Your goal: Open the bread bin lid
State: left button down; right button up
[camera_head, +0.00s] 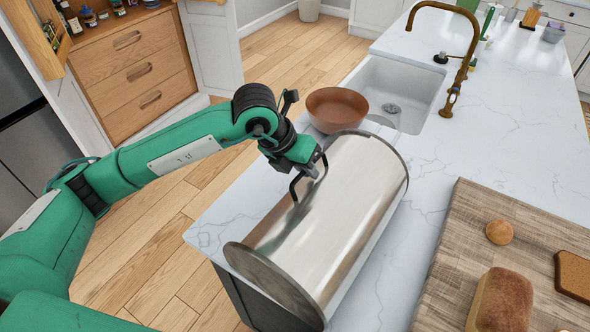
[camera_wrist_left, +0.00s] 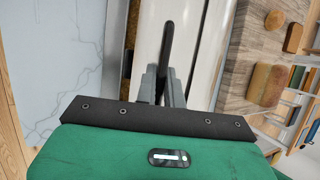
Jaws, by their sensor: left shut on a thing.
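The bread bin (camera_head: 335,215) is a shiny steel cylinder lying along the white counter, with round dark end plates. Its curved lid faces up and looks shut; the pale lid surface also shows in the left wrist view (camera_wrist_left: 205,40). A dark bar handle (camera_head: 297,188) stands out from the lid's left side, and it also shows in the left wrist view (camera_wrist_left: 167,42). My left gripper (camera_head: 312,168) is shut on the handle near its far end. In the left wrist view its fingers (camera_wrist_left: 162,85) close around the bar. My right gripper is in neither view.
A brown bowl (camera_head: 337,109) stands just behind the bin, near the sink (camera_head: 398,92) and the brass tap (camera_head: 452,60). A wooden board (camera_head: 455,240) with a loaf (camera_head: 501,300), a roll (camera_head: 499,232) and a bread slice lies to the right. Clear counter separates bin and board.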

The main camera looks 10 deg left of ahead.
pick_arm(q)
jog(key=shift+s+d+r+b, duration=0.15)
jog(key=shift+s+d+b, duration=0.15)
jog(key=shift+d, duration=0.25)
jog(key=shift+s+d+r+b, duration=0.1)
jog(key=shift+s+d+b, duration=0.1)
jog(key=shift+d+b, duration=0.25)
jog(key=c, duration=1.5)
grip_release()
jog(key=shift+d, duration=0.1)
jog(key=shift+s+a+r, duration=0.1)
jog(key=shift+a+r, duration=0.2)
jog(key=shift+r, duration=0.2)
jog(key=shift+b+v, duration=1.6)
jog(key=shift+v, duration=4.75)
